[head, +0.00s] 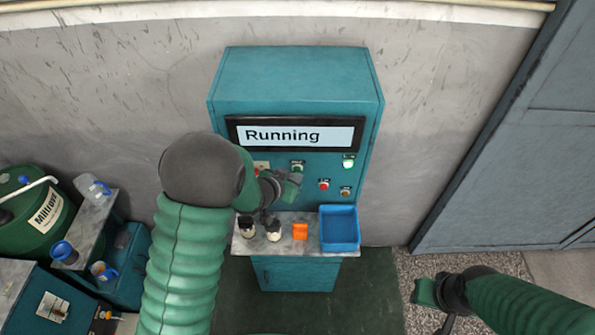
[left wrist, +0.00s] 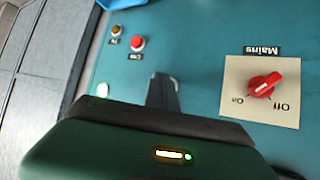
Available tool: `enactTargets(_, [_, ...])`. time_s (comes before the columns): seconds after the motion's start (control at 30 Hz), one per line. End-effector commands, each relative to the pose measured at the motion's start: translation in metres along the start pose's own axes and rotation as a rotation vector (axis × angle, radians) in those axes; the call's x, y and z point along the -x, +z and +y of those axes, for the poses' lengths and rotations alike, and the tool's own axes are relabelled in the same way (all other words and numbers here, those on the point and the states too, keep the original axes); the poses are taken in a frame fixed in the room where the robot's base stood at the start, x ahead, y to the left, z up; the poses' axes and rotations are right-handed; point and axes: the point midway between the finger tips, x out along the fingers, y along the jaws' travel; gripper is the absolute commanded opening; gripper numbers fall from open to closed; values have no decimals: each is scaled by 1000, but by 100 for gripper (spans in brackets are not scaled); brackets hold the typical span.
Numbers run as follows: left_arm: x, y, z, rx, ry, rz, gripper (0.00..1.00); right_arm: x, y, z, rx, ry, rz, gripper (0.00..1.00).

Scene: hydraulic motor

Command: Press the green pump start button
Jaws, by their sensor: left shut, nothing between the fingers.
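A green button (head: 297,168) with a small label above it is on the front of the teal control cabinet (head: 295,75). I take it as the pump start button, as the label is too small to read. The screen (head: 295,135) above reads "Running". My left gripper (head: 292,184) is shut and empty, its tip close to the panel just below the green button. Contact cannot be told. In the left wrist view the shut fingers (left wrist: 162,92) point at the panel, and the green button is hidden. My right gripper (head: 432,295) is at the lower right, away from the cabinet.
A lit green-white light (head: 348,160), a red button (head: 323,184) and an amber one (head: 345,191) are right of the gripper. The red Mains knob (left wrist: 264,85) shows in the wrist view.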

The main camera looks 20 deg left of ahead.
Motion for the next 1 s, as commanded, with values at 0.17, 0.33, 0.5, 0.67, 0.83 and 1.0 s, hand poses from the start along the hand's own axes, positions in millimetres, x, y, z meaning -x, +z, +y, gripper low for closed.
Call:
enactTargets(0.17, [6, 5, 4, 0, 0, -1, 0, -2, 0, 0, 0, 0, 0, 34])
enactTargets(0.33, [6, 5, 5, 0, 0, -1, 0, -2, 0, 0, 0, 0, 0, 34])
enactTargets(0.5, [9, 8, 8, 0, 1, -1, 0, -4, 1, 0, 0, 0, 0, 34])
enactTargets(0.67, [20, 16, 16, 0, 2, 0, 0, -8, 2, 0, 0, 0, 0, 34])
enactTargets(0.83, [32, 25, 25, 0, 2, 0, 0, -11, 3, 0, 0, 0, 0, 34])
enactTargets(1.0, [40, 30, 30, 0, 1, 0, 0, -13, 3, 0, 0, 0, 0, 34])
